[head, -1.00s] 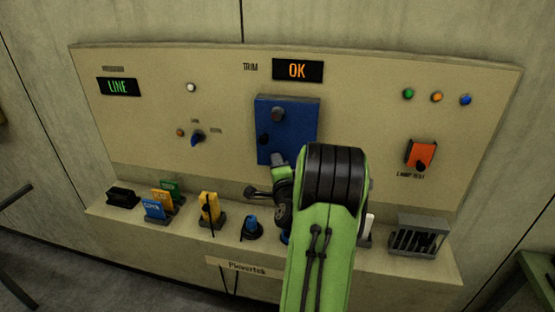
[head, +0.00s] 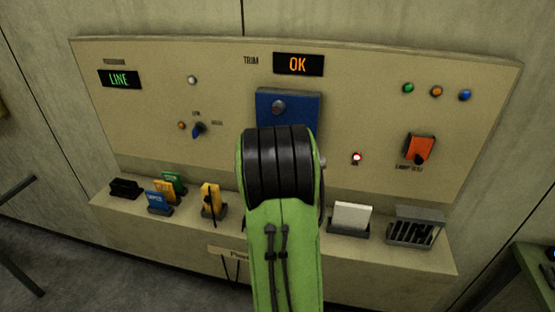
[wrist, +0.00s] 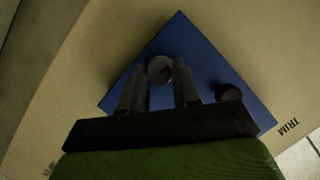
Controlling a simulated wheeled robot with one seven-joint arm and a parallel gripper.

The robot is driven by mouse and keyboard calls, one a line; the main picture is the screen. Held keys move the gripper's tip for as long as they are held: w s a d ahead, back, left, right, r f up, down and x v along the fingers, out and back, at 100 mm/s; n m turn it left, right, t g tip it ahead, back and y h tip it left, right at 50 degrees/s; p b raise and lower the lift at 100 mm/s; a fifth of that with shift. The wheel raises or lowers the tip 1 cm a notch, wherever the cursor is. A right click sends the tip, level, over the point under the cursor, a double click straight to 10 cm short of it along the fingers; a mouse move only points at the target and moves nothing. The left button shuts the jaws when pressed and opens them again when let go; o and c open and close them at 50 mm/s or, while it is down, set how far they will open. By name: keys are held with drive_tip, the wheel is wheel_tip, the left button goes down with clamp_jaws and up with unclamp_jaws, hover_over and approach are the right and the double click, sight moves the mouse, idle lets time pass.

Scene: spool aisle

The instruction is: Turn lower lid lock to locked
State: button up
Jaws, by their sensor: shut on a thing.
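The blue lid (head: 302,107) is on the panel below the amber OK display. Its upper round lock knob (head: 279,107) shows in the head view, and as a dark knob (wrist: 231,94) in the wrist view. The lower lid lock (wrist: 160,68) is a round grey knob with a small red mark, seen in the wrist view. My gripper (wrist: 160,77) is shut on it, with one finger on each side. In the head view my arm hides the gripper, the lower lock and the lower part of the lid.
A lit red lamp (head: 356,157) is right of my arm. An orange switch (head: 419,148) and three coloured buttons are further right. The ledge below holds coloured tags (head: 158,203), a white card block (head: 352,217) and a grey slotted holder (head: 415,229).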

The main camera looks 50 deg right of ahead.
drive_tip(key=shift+f+n, duration=0.1)
drive_tip(key=shift+n, duration=0.2)
idle(0.4)
drive_tip(key=o, duration=1.1)
drive_tip(key=shift+w, duration=0.1)
drive_tip(key=shift+c, duration=0.2)
drive_tip(key=shift+a, duration=0.1)
drive_tip(key=b+v, duration=0.1)
drive_tip(key=v, duration=1.4)
drive_tip(key=shift+s+a+r+b, duration=0.2)
drive_tip(key=shift+s+r+b, duration=0.05)
drive_tip(key=shift+b, duration=0.15)
